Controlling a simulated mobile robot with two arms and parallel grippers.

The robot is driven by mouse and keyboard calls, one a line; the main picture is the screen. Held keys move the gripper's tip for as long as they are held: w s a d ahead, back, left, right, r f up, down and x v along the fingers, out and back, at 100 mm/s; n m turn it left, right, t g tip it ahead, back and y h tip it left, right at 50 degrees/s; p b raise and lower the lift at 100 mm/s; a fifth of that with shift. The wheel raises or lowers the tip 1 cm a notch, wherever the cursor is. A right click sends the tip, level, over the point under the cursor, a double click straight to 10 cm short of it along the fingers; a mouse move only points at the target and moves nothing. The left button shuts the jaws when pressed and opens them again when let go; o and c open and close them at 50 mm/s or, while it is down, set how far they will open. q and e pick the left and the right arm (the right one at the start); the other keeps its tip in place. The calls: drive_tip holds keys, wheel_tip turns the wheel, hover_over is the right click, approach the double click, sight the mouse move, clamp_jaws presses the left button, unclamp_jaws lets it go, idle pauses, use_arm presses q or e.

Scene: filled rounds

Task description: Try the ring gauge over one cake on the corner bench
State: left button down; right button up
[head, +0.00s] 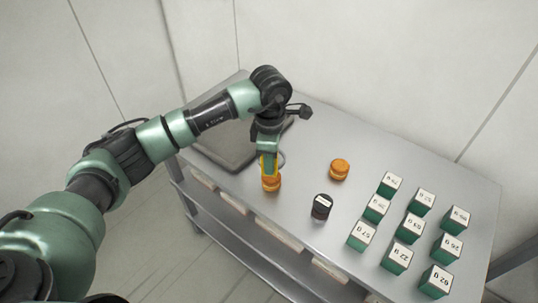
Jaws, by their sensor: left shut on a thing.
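My right gripper is not in view.
Several green blocks with white labelled tops (397,254) fill the right part of the bench. A flat grey slab (222,149) lies at the left end, partly behind my arm. Walls close off the back.

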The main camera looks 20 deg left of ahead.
use_arm(q)
drive_tip(key=shift+f+b, duration=1)
drive_tip(key=shift+f, duration=0.9)
drive_tip(key=shift+f+b, duration=0.45)
drive_tip(key=shift+f, duration=0.45)
drive_tip(key=shift+r, duration=0.1)
drive_tip(key=shift+b, duration=0.3)
drive_tip(key=shift+f+b, duration=2)
drive_tip(key=shift+f, duration=0.25)
